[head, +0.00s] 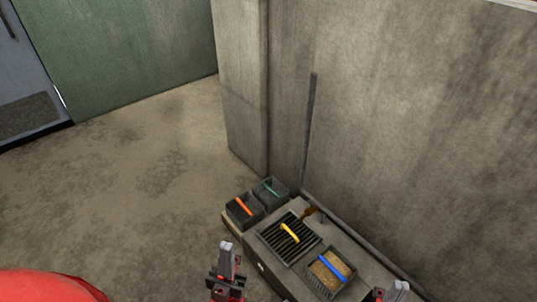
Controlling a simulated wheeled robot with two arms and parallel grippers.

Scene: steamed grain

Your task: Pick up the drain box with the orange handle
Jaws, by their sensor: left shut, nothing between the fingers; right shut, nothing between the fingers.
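The drain box with the orange handle (233,213) is a small dark box at the left end of the low station. It stands beside a similar dark box with a green handle (276,195). My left gripper (227,249) is shut and empty, in front of the station and below the orange-handled box in the picture, apart from it. My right gripper (392,289) is shut and empty at the bottom edge, right of the station's front part, and partly cut off by the frame.
A grate with a yellow handle (289,232) lies on the grey station (324,231). A box with a blue handle (321,284) holds tan grain. A brown-handled tool lies behind the grate. A concrete wall (390,130) and a pipe (308,130) stand behind. The floor at left (140,180) is clear.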

